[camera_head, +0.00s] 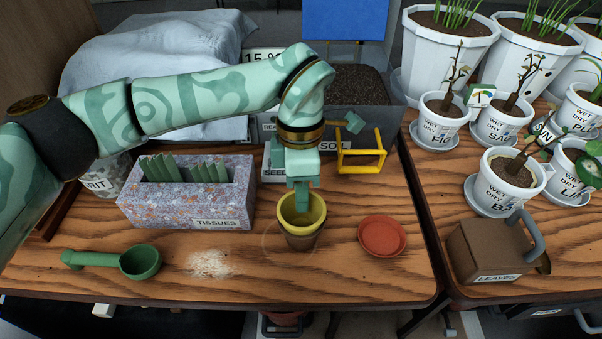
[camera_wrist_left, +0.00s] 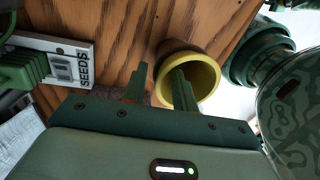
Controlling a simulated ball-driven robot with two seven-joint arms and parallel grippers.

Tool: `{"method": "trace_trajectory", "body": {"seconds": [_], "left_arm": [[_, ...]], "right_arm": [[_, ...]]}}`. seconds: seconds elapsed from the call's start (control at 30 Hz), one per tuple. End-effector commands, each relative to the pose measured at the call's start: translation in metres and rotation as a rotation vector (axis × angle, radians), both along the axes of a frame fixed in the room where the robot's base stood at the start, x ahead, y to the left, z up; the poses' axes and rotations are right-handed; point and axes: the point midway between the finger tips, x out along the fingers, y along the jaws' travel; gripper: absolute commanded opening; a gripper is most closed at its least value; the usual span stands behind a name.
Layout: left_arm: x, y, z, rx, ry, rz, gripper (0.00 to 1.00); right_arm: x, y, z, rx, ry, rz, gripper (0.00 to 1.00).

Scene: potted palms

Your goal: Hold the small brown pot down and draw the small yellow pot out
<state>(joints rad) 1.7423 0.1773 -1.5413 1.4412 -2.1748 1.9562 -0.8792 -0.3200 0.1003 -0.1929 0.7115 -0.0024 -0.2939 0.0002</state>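The small yellow pot (camera_head: 316,222) stands upright, nested in the small brown pot (camera_head: 301,241) on the wooden table, its rim and upper wall showing above the brown one. My left gripper (camera_head: 302,201) points down at the yellow pot's mouth. In the left wrist view my left gripper (camera_wrist_left: 160,82) is open. One finger reaches over the mouth of the yellow pot (camera_wrist_left: 211,76) and the other is outside its rim, with a gap between them. Contact with the wall cannot be told. My right gripper is not in view.
A terracotta saucer (camera_head: 382,236) lies right of the pots. A tissue box (camera_head: 237,205), a green scoop (camera_head: 140,261) and spilled pale grains (camera_head: 209,263) are left. A yellow frame (camera_head: 361,161) stands behind. A brown watering can (camera_head: 487,248) is far right.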

Motion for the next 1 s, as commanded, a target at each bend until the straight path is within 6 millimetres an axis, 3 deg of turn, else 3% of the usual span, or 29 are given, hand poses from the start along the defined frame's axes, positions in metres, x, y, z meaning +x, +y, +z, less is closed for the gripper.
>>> {"method": "trace_trajectory", "body": {"seconds": [0.2,0.3,0.33,0.63,0.67,0.73,0.77,1.0], "left_arm": [[0.0001,0.0001,-0.0002,0.0,-0.001,0.0,0.28],[0.0001,0.0001,-0.0002,0.0,0.0,0.0,0.03],[0.0001,0.0001,-0.0002,0.0,0.0,0.0,0.0],[0.0002,0.0001,-0.0001,0.0,0.0,0.0,0.0],[0.0002,0.0001,-0.0001,0.0,0.0,0.0,0.05],[0.0002,0.0001,-0.0001,0.0,-0.001,0.0,0.24],[0.0002,0.0001,-0.0001,0.0,0.0,0.0,0.28],[0.0002,0.0,0.0002,0.0,-0.001,0.0,0.28]], "right_arm": [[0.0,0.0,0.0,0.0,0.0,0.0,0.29],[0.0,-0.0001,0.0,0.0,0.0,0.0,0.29],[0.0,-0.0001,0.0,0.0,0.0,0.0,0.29],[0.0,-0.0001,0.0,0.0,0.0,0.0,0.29],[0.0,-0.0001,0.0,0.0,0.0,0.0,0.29],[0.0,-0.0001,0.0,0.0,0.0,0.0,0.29],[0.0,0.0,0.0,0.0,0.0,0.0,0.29],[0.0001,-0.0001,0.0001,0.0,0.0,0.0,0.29]]}}
